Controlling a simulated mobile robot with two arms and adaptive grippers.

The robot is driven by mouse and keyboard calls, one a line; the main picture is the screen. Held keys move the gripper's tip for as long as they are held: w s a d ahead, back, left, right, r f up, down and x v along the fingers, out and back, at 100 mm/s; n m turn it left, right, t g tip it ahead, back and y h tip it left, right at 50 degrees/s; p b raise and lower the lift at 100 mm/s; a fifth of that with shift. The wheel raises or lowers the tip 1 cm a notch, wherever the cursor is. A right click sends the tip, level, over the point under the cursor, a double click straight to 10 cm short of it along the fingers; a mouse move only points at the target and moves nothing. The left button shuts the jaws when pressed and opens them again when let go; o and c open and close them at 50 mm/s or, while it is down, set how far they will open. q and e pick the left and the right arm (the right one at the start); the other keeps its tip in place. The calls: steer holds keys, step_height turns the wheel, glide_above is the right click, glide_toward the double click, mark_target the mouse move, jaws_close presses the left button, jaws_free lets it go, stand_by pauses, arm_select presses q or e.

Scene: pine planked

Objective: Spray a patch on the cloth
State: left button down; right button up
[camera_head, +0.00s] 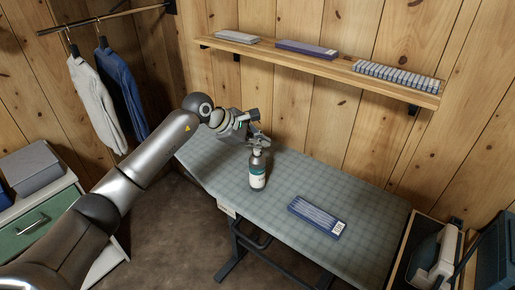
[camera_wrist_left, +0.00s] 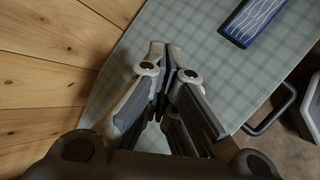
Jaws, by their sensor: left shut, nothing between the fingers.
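A dark spray bottle with a pale label (camera_head: 257,176) stands upright on the checked grey-green table top (camera_head: 215,165). My left gripper (camera_head: 262,138) is shut and empty, just above and behind the bottle's head in the head view; whether it touches the bottle I cannot tell. In the left wrist view the closed fingers (camera_wrist_left: 166,52) are over the checked surface, and no bottle can be made out. A flat blue striped piece (camera_head: 318,217), perhaps folded cloth, lies on the table right of the bottle; it also shows in the wrist view (camera_wrist_left: 254,20). My right gripper is not in view.
A wall shelf (camera_head: 320,66) holds flat folded items and a ribbed grey row. Clothes (camera_head: 95,100) hang at the left. A drawer cabinet (camera_head: 35,222) stands at lower left. An iron-like appliance (camera_head: 437,255) stands at lower right. The table between bottle and blue piece is clear.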

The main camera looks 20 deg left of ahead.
mark_target(259, 150)
arm_select(q)
steer(key=shift+r+p, duration=0.95)
steer(key=shift+r, duration=1.95)
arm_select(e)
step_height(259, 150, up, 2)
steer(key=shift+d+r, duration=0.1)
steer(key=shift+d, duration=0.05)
